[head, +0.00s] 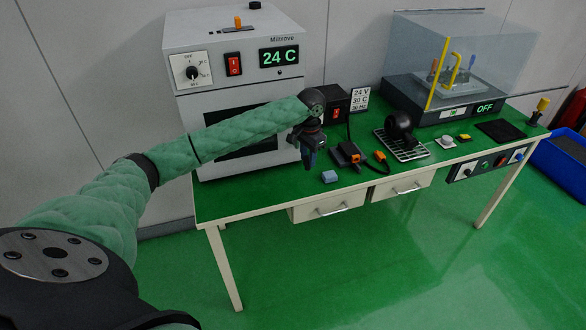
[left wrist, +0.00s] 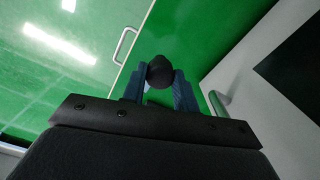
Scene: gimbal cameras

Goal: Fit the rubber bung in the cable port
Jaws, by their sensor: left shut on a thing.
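My left gripper (head: 309,158) is above the green bench, in front of the white oven (head: 238,90). In the left wrist view its two blue fingers (left wrist: 158,88) are shut on a dark, rounded rubber bung (left wrist: 158,70), which sits between the fingertips. In the head view the bung cannot be made out. I cannot pick out the cable port for sure; a small dark round piece (head: 254,5) is on top of the oven, but I cannot tell what it is. My right gripper is not in view.
On the green bench (head: 260,198) are a blue block (head: 329,177), a black device with orange (head: 347,154), a wire rack (head: 412,151) and a black control box (head: 335,108). A clear hood (head: 470,50) stands at the back right. A drawer handle (head: 332,210) juts from the front.

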